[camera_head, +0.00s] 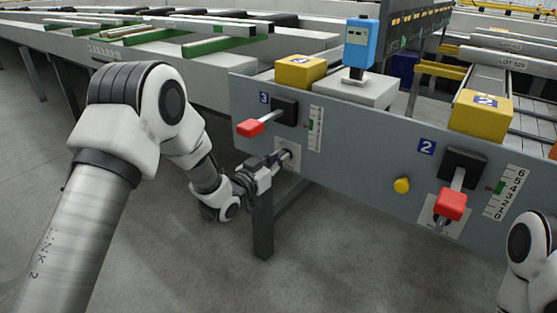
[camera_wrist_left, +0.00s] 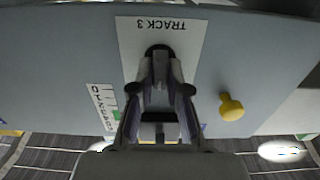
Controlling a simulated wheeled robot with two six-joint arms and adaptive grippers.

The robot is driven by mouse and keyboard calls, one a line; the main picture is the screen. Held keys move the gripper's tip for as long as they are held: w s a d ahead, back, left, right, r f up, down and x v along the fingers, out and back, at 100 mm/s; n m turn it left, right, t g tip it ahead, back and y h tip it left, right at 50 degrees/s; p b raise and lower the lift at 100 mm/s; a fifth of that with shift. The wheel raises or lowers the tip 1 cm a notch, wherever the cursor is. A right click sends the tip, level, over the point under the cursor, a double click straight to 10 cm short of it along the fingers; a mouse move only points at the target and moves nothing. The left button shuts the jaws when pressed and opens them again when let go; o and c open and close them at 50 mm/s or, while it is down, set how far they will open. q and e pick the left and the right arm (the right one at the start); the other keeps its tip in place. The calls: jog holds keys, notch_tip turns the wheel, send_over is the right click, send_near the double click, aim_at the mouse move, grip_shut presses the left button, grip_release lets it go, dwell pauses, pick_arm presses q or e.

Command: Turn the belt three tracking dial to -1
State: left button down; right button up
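The belt three tracking dial (camera_wrist_left: 160,50) is dark and sits on a white plate (camera_wrist_left: 190,30) marked TRACK 3, upside down in the left wrist view. My left gripper (camera_wrist_left: 160,58) reaches the dial, with its two fingers drawn in close about it; they look shut on it. The fingers hide most of the dial and its pointer, so its setting cannot be read. In the head view, my left gripper (camera_head: 284,157) is at the white plate below the belt 3 lever. My right gripper is out of view.
Just above the dial is a red-handled lever (camera_head: 249,127) beside a scale (camera_head: 315,129). A yellow knob (camera_wrist_left: 231,107) sits near the dial. To the right are belt 2's red-handled lever (camera_head: 452,204) and another yellow knob (camera_head: 401,185). A table leg (camera_head: 263,225) stands below my gripper.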

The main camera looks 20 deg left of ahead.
pick_arm(q)
jog(key=n+p, duration=0.1)
jog(key=p, duration=0.1)
jog(key=n+p, duration=0.1)
jog(key=shift+r+p, duration=0.35)
jog(key=shift+f+n+p, duration=0.1)
jog(key=shift+n+p, duration=0.25)
jog(key=shift+n, duration=0.35)
jog(key=shift+f+n, duration=0.3)
jog(key=c, duration=1.1)
grip_release()
jog(key=shift+c, duration=0.2)
jog(key=shift+a, duration=0.1)
